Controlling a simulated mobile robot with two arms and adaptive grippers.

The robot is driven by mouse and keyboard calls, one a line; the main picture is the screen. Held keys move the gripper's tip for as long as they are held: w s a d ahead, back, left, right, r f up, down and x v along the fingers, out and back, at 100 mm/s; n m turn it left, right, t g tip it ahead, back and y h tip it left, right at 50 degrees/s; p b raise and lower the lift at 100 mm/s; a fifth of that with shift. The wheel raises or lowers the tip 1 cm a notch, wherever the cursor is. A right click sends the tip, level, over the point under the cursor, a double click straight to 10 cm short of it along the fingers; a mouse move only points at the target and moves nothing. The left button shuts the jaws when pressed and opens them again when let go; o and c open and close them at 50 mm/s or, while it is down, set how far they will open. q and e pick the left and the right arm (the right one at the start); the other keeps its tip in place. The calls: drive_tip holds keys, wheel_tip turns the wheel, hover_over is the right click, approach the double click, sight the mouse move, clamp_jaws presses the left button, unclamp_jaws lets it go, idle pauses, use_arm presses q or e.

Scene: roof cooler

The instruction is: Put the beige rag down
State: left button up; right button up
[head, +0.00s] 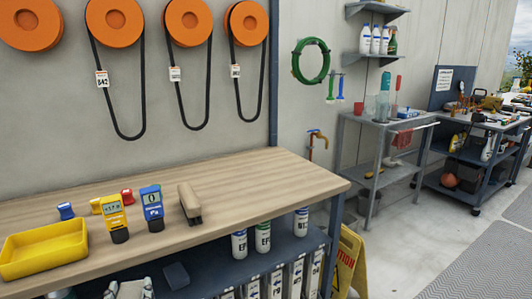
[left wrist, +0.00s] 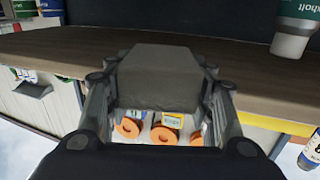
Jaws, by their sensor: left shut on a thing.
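The beige rag (left wrist: 158,75) looks like a thick folded block, grey-beige in the shade, in the left wrist view. My left gripper (left wrist: 158,98) is shut on it, with one finger on each side. In the head view, my left gripper (head: 129,289) shows only in part at the bottom edge, and the pale rag (head: 131,292) is between its fingers. They are in front of the wooden workbench (head: 270,180), near its front edge. The rag is not seen resting on anything. My right gripper is not in view.
The bench top right of the block is clear. Bottles (head: 263,236) and a dark block (head: 176,275) are on the lower shelf.

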use_arm(q)
drive_tip(key=s+d+r+m+h+p, duration=0.1)
drive_tip(key=s+d+r+h+p, duration=0.15)
drive_tip(key=d+r+p, duration=0.4)
drive_tip(key=s+d+r+m+h+p, duration=0.2)
drive_tip(key=s+d+r+p, duration=0.15)
drive_tip(key=r+p, duration=0.45)
drive_tip(key=s+f, duration=0.2)
drive_tip(key=s, duration=0.6)
drive_tip(key=shift+s+t+b, duration=0.3)
drive_tip(key=shift+b, duration=0.1)
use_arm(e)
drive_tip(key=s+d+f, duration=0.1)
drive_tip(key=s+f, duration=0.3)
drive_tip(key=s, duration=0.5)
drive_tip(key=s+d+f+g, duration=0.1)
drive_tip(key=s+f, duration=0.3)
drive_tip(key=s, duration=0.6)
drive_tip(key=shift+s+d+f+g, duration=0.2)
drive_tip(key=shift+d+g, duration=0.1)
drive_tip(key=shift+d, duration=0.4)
use_arm(q)
drive_tip(key=shift+d, duration=0.1)
